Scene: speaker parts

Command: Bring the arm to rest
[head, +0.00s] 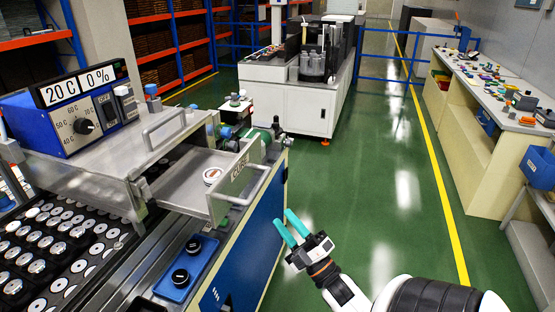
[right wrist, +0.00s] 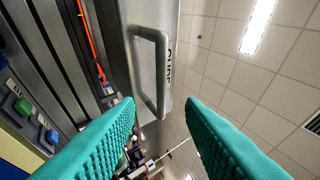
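My right gripper (head: 283,217) is open and empty in the head view, with its teal fingers above the green floor just right of the blue cabinet. In the right wrist view the two teal fingers (right wrist: 161,103) are apart with nothing between their tips. Beyond them is a drawer front with a metal handle (right wrist: 162,75), and the gripper is not holding it. My left gripper is not in view.
A blue control box (head: 75,110) stands on the metal oven top. A tray of round parts (head: 50,250) and a blue two-button panel (head: 188,265) lie nearby. A white machine (head: 290,105) stands at the back. The green floor (head: 370,190) to the right is clear, up to a workbench (head: 490,90).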

